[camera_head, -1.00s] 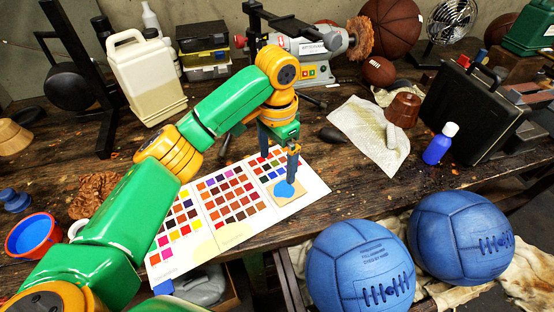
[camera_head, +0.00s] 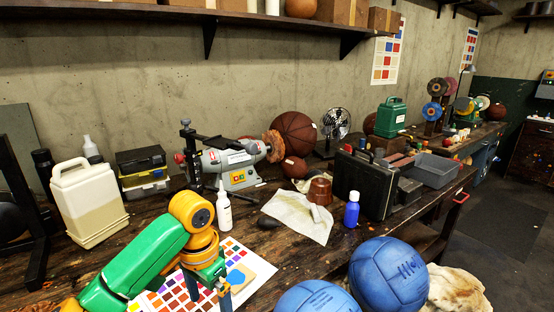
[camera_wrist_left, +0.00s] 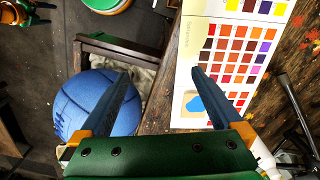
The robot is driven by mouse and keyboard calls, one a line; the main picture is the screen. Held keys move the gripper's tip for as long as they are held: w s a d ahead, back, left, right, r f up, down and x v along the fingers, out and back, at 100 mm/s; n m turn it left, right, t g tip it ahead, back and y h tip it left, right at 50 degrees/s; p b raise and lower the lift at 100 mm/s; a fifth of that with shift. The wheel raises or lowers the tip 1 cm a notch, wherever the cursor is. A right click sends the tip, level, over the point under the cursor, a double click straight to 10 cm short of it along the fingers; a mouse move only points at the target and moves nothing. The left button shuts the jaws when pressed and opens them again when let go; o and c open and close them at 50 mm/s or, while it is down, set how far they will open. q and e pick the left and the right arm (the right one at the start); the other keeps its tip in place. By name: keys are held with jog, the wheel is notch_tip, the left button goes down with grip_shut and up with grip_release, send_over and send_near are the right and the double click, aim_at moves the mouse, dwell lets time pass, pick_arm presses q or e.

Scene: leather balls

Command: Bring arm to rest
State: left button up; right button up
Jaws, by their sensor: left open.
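My left gripper (camera_head: 207,290) is open and empty over the colour swatch chart on the workbench. In the left wrist view its two fingers (camera_wrist_left: 161,76) are wide apart with nothing between them. The colour chart (camera_head: 178,295) lies flat on the bench, partly hidden by my arm. A small wooden square with a blue patch (camera_head: 240,277) lies on it, just right of my fingers; the blue patch also shows in the left wrist view (camera_wrist_left: 195,104), by one fingertip. My right gripper is not in view.
Blue balls (camera_head: 390,275) sit right of the bench's front edge. A white bottle (camera_head: 224,208) stands close behind my gripper. A grinder (camera_head: 232,165), a cream jug (camera_head: 88,203), a cloth (camera_head: 296,218), a blue bottle (camera_head: 351,210) and a black case (camera_head: 364,184) stand farther back.

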pick_arm(q)
jog(key=s+d+f+h, duration=0.1)
jog(key=s+d+f, duration=0.15)
jog(key=f, duration=0.25)
jog(key=s+d+f+t+h, duration=0.1)
jog(key=s+d+f, duration=0.1)
jog(key=s+f, duration=0.25)
jog(key=s+d+f+h, duration=0.1)
jog(key=s+d+f, duration=0.15)
jog(key=f, duration=0.35)
jog(key=s+a+f+n+t+y, duration=0.2)
jog(key=s+a+f+n+t, duration=0.15)
jog(key=s+a, duration=0.65)
notch_tip(320, 180, down, 10)
jog(key=n+g, duration=0.1)
jog(key=g, duration=0.1)
jog(key=s+a+f+g+y, duration=0.1)
jog(key=s+a+f, duration=0.2)
jog(key=s+f, duration=1.2)
jog(key=shift+f, duration=0.65)
jog(key=shift+g, duration=0.25)
